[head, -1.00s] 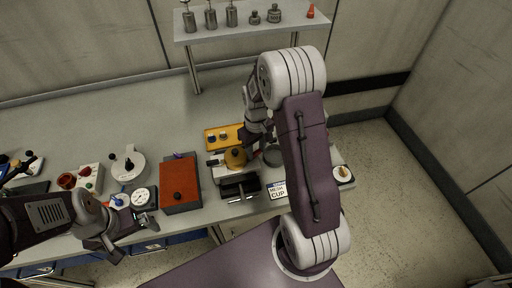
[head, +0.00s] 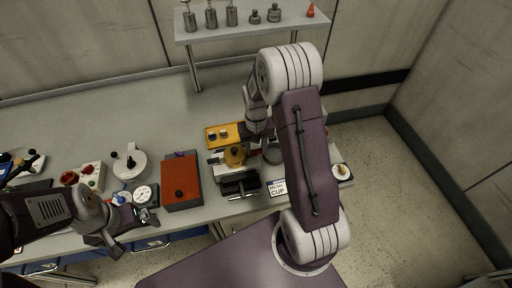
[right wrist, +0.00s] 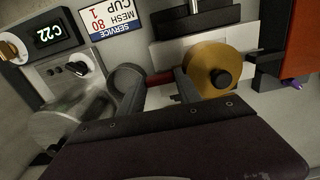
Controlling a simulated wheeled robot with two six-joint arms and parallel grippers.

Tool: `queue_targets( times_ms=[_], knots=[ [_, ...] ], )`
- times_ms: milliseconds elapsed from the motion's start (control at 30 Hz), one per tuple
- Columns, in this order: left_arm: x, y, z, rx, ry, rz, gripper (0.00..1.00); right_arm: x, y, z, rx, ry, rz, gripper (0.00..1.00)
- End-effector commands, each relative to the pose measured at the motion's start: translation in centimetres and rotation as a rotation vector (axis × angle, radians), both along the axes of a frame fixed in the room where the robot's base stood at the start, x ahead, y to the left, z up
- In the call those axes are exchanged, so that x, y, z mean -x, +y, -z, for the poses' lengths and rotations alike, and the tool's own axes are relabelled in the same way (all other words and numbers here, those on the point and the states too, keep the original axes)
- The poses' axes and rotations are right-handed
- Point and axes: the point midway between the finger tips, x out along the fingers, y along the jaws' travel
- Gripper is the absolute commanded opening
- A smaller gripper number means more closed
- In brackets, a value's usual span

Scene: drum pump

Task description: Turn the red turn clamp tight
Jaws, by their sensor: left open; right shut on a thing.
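The red turn clamp (right wrist: 160,77) shows in the right wrist view as a short red bar between a grey round part and a brass-coloured round body (right wrist: 210,70) with a black knob. My right gripper (right wrist: 160,90) is shut on the red clamp, with one finger on each side of it. In the head view my right arm covers much of this spot, and the clamp cannot be made out clearly there. My left gripper (head: 143,216) is open and empty at the front edge of the bench, near a white round gauge (head: 142,194).
An orange-red topped box (head: 180,178) stands left of the brass-coloured body. A yellow tray (head: 224,134) lies behind it. A raised shelf (head: 290,32) holds several metal pieces.

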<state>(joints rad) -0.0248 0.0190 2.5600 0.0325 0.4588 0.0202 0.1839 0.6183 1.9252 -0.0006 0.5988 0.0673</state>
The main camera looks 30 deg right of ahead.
Motion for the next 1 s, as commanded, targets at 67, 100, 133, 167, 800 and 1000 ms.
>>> queue_targets(
  times_ms=[67,100,133,167,800,1000],
  knots=[
    [0.0,0.0,-0.03,0.0,0.0,0.0,1.0,-0.22,-0.06,-0.15,0.001,-0.007,0.004,0.0],
    [-0.01,0.0,-0.03,0.0,0.0,0.0,1.0,-0.22,-0.06,-0.15,0.001,-0.007,0.004,0.0],
    [-0.01,0.0,-0.03,0.0,0.0,0.0,1.0,-0.22,-0.06,-0.15,0.001,-0.007,0.004,0.0],
    [0.0,0.0,-0.03,0.0,0.0,0.0,1.0,-0.22,-0.06,-0.15,0.001,-0.007,0.003,0.0],
    [0.0,0.0,0.01,0.0,0.0,0.0,1.0,-0.01,0.05,0.01,-0.001,0.0,0.0,0.62],
    [0.0,0.0,0.09,0.0,0.0,0.0,1.0,0.03,0.07,0.08,-0.001,0.001,-0.011,0.62]
  ],
)
